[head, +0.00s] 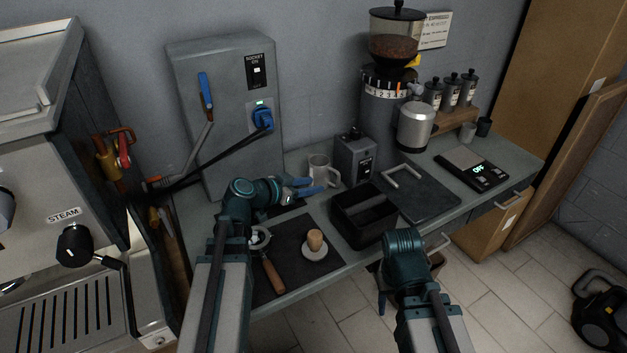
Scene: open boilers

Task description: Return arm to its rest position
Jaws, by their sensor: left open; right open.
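My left arm reaches over the counter from the lower left. Nothing shows between the fingers. My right arm rises at the lower right, in front of the counter's front edge. Its gripper (382,301) is mostly hidden behind its own wrist. A blue fingertip shows low, pointing down, and nothing is seen held.
A black knock box (363,215), a grinder (382,120) and a scale (471,168) stand rightward. A grey socket box (228,120) stands behind my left arm.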

